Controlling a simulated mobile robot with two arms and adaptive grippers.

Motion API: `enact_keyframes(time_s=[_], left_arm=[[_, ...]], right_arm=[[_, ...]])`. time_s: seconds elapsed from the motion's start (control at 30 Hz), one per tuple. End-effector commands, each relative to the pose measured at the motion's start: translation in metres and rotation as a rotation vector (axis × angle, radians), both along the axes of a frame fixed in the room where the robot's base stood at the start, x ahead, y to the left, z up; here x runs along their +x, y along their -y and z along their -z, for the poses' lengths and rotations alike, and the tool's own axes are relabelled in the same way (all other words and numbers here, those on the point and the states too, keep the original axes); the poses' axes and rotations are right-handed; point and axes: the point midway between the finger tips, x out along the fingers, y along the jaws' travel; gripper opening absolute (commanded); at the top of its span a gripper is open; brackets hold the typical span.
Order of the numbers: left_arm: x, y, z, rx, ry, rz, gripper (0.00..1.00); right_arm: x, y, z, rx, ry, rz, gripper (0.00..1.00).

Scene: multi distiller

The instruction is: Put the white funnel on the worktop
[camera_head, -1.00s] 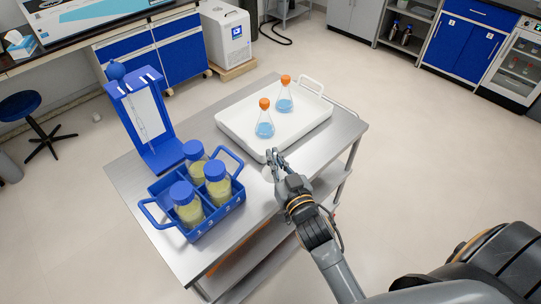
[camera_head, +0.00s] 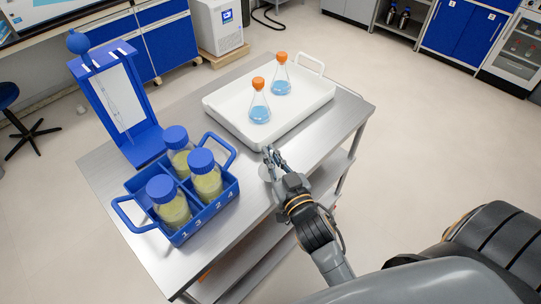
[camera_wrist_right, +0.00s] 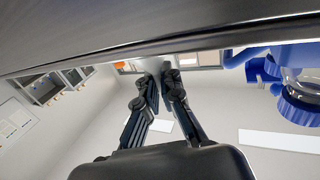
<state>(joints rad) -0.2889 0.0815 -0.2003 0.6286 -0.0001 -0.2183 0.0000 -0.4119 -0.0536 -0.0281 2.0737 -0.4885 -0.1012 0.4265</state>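My right gripper (camera_head: 271,157) is at the near right edge of the steel cart top (camera_head: 120,180), just in front of the white tray. A small pale round shape, the white funnel (camera_head: 265,172), shows at its fingers, partly hidden by them. In the right wrist view the two fingers (camera_wrist_right: 162,82) come close together, with a pale piece of the funnel (camera_wrist_right: 152,66) at their tips. Its full outline cannot be made out. My left gripper is out of view.
A white tray (camera_head: 225,112) with two orange-capped flasks of blue liquid stands at the back right of the cart. A blue rack (camera_head: 190,228) of blue-capped bottles and a blue stand (camera_head: 140,146) are on the left. Bare steel lies between rack and tray.

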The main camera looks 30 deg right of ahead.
Motion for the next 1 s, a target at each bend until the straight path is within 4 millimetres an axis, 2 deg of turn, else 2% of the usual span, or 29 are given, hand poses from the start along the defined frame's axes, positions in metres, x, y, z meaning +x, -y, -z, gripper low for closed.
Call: enact_keyframes(time_s=[0.2,0.33,0.37,0.73,0.87,1.0], left_arm=[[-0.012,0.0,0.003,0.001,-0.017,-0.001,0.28],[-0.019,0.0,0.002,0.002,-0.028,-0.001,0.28],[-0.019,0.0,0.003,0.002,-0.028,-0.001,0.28],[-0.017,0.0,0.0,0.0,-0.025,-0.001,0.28],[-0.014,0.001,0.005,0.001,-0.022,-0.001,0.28],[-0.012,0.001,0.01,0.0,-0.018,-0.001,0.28]], right_arm=[[0.0,0.0,0.004,0.001,0.0,0.0,0.0],[0.0,0.0,0.003,0.0,0.0,0.0,0.27],[0.0,0.0,0.003,0.0,0.0,0.0,0.28],[-0.001,0.0,-0.001,0.0,-0.001,0.0,0.28],[-0.02,-0.001,0.002,0.001,-0.003,0.0,0.28],[-0.049,-0.002,0.003,0.001,-0.004,0.001,0.28]])
